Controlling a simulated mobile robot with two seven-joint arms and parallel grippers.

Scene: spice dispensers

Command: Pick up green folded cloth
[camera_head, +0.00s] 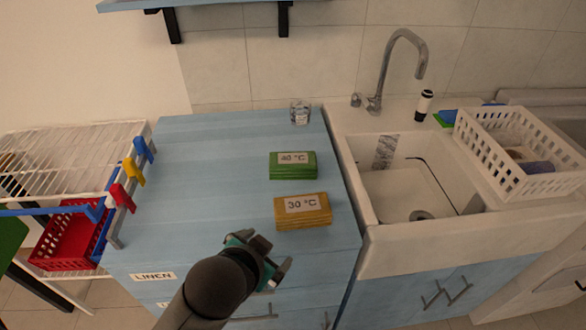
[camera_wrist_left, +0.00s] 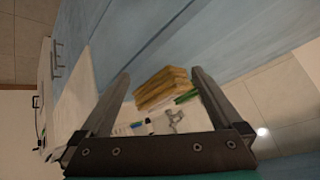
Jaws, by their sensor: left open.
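The green folded cloth (camera_head: 293,172) lies on the blue counter with a white "40 °C" label on top. In the left wrist view only a thin green strip (camera_wrist_left: 187,97) of it shows behind the yellow cloth. The yellow folded cloth (camera_head: 303,214), labelled "30 °C", lies just in front of the green one; it also shows in the left wrist view (camera_wrist_left: 162,88), between my fingers in the picture. My left gripper (camera_head: 266,250) is open and empty, near the counter's front, in front and left of the yellow cloth. My right gripper is not in view.
A clear glass (camera_head: 300,113) stands at the back of the blue counter (camera_head: 205,185). A sink (camera_head: 410,190) with a faucet (camera_head: 402,65) and a white basket (camera_head: 525,155) are on the right. A drying rack (camera_head: 75,160) stands on the left. The counter's left half is clear.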

